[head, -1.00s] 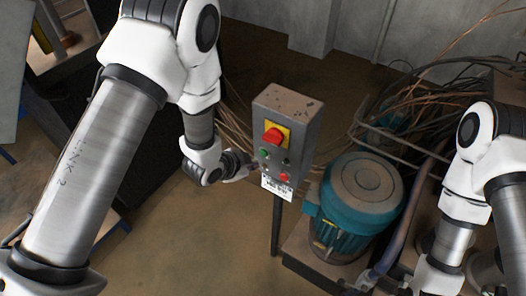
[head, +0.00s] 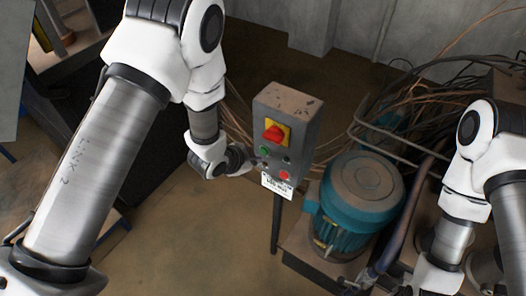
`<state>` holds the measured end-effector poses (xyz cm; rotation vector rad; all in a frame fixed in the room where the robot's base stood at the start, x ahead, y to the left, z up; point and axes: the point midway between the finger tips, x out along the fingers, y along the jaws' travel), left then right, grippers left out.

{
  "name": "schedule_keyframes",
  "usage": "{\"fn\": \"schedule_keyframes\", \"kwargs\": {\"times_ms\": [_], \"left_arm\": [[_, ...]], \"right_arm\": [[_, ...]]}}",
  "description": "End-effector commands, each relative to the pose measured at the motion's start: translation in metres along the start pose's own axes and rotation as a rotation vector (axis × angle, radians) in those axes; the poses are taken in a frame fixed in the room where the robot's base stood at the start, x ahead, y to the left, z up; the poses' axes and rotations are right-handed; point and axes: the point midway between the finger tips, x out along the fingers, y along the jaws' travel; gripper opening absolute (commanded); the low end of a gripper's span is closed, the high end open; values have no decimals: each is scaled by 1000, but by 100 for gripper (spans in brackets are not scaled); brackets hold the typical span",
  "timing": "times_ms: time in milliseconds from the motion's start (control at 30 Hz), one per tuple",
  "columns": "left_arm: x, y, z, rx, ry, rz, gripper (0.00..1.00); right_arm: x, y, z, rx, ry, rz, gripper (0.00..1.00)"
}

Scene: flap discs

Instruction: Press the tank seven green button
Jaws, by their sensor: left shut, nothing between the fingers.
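A grey control box (head: 287,130) stands on a dark post in the middle of the head view. Its face carries a red rotary switch on a yellow plate (head: 276,133), a green button (head: 264,150), a red button (head: 284,175) and small dark buttons. A white label (head: 276,186) sits at its lower edge; its writing is too small to read. My left gripper (head: 254,162) is shut and empty, its tips close to the lower left of the box face, just below the green button. I cannot tell whether they touch. My right gripper is not visible; only my right arm shows.
A teal motor (head: 357,200) stands on a base right of the post. Loose brown cables (head: 430,85) and pipes lie behind and right of the box. A dark cabinet (head: 135,150) is behind my left arm. Bare floor (head: 190,235) lies left of the post.

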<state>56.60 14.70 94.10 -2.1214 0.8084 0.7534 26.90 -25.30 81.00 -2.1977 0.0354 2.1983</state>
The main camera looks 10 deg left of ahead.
Motion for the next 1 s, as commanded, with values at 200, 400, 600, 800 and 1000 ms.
{"fn": "schedule_keyframes", "kwargs": {"times_ms": [200, 400, 600, 800, 1000], "left_arm": [[0, 0, 0, 0, 0, 0, 0], [0, 0, 0, 0, 0, 0, 0], [1, -1, -1, 0, 0, 0, 0], [6, -4, -5, 0, 1, -1, 0], [6, -4, -4, 0, 0, 0, 0]], "right_arm": [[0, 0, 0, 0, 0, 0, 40], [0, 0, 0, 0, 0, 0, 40], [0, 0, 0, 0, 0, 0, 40], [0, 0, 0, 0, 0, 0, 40], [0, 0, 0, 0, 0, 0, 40]]}}
